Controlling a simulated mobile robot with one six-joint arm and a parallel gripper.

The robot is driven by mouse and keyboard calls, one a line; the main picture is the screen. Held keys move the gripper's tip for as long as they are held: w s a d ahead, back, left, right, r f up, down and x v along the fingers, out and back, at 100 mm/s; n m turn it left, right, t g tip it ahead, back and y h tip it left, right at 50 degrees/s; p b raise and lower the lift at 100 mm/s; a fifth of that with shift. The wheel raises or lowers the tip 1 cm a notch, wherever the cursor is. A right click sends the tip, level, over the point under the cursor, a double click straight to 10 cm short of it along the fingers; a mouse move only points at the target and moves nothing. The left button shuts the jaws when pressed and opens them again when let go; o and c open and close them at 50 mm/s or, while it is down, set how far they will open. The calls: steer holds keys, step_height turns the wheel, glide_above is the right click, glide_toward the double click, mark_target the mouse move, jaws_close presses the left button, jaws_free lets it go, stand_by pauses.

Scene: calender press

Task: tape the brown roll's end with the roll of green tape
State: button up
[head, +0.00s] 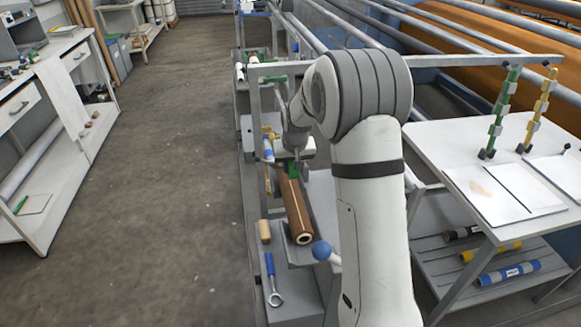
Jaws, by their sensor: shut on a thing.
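The brown roll (294,207) lies lengthwise on the grey machine's ledge, its near end showing a pale core. My gripper (293,163) is over the roll's far part, pointing down. It is shut on a small green thing, which looks like the roll of green tape (292,171). The green thing is low, at or just above the brown roll; I cannot tell whether they touch. My arm hides part of the fingers and the area behind them.
A wooden block (265,231) and a blue-handled wrench (271,279) lie left of the brown roll. A blue ball knob (321,250) stands close to its near end. At right is a white table (425,137) with green and yellow stacks. The floor (170,190) at left is clear.

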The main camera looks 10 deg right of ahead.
steer(key=s+b, duration=0.1)
steer(key=s, duration=1.2)
steer(key=shift+s+a+b, duration=0.15)
steer(key=shift+s+b, duration=0.1)
steer(key=shift+b, duration=0.15)
steer(key=shift+s+f, duration=0.2)
steer(key=shift+s, duration=0.1)
steer(key=shift+s+b+x, duration=0.15)
steer(key=shift+b+x, duration=0.55)
steer(key=shift+b, duration=0.05)
steer(key=shift+s+b+x, duration=0.15)
steer(key=shift+b+x, duration=0.55)
steer(key=shift+b, duration=0.05)
steer(key=shift+f+b, duration=0.3)
steer(key=shift+f, duration=0.15)
steer(key=shift+w, duration=0.1)
steer(key=shift+w+r, duration=0.1)
steer(key=shift+w, duration=0.35)
steer(key=shift+w, duration=0.15)
steer(key=shift+w, duration=0.45)
